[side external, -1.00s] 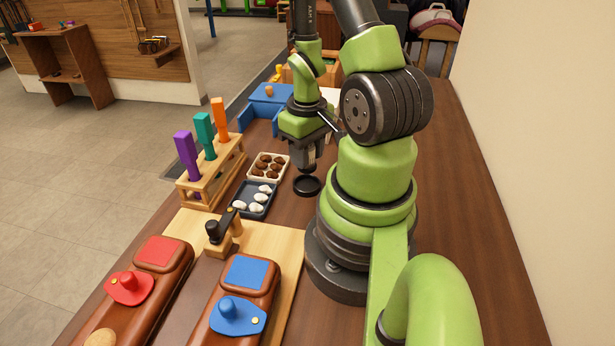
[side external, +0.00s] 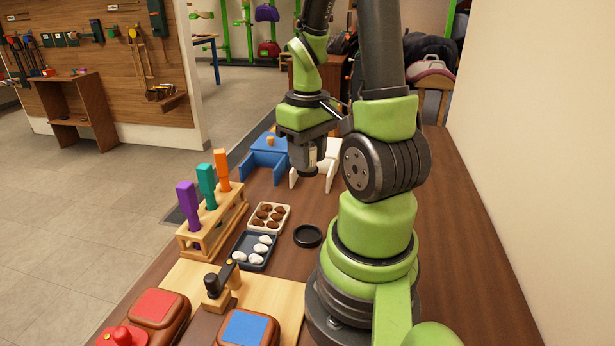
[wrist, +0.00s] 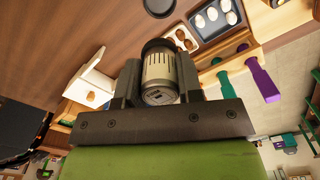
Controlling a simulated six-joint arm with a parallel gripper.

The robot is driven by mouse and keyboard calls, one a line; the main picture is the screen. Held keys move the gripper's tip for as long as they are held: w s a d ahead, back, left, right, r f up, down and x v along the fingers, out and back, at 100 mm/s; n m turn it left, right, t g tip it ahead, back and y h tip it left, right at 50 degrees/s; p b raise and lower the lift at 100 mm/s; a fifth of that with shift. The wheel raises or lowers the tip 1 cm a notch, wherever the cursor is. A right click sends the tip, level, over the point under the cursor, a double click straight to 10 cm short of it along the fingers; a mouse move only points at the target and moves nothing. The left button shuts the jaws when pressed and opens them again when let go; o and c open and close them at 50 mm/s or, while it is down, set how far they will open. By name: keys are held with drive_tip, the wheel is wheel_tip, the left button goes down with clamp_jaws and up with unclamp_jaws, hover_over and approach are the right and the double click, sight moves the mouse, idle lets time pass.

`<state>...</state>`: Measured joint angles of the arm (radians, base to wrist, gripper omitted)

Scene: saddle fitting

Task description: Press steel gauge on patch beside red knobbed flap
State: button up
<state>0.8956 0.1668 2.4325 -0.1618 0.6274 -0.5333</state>
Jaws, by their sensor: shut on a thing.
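The steel gauge (wrist: 160,75) is a ribbed metal cylinder, gripped upright between the jaws of my gripper (wrist: 160,90) in the wrist view. In the side view my gripper (side external: 308,165) holds the gauge (side external: 313,157) in the air, above and beyond a black ring stand (side external: 308,236). The red patch (side external: 158,305) lies on a brown leather piece at the lower left. The red flap's knob (side external: 122,336) shows beside it at the bottom edge; most of the flap is cut off.
A blue patch (side external: 245,327) lies on a second leather piece. A dark clamp (side external: 216,286) stands on the board between. A handle rack (side external: 214,226), a tray of brown lumps (side external: 270,216) and one of white lumps (side external: 254,250) stand left. Blue (side external: 265,160) and white (side external: 325,162) boxes are behind.

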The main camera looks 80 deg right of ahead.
drive_tip(key=w+a+n, duration=0.6)
drive_tip(key=w+a, duration=0.3)
drive_tip(key=w, duration=0.3)
drive_tip(key=shift+w+r, duration=0.25)
drive_tip(key=shift+w, duration=0.1)
drive_tip(key=w+a+n, duration=0.1)
drive_tip(key=a, duration=0.2)
drive_tip(key=w+a+n, duration=0.1)
drive_tip(key=a, duration=0.2)
drive_tip(key=w+a+n, duration=0.1)
drive_tip(key=a, duration=0.2)
drive_tip(key=shift+w+a, duration=0.25)
drive_tip(key=shift+w, duration=0.05)
drive_tip(key=n, duration=0.2)
hover_over(155, 304)
wheel_tip(155, 304, down, 4)
drive_tip(key=shift+f, duration=2)
drive_tip(key=shift+f, duration=0.8)
drive_tip(key=o, duration=0.9)
drive_tip(key=shift+c, duration=0.2)
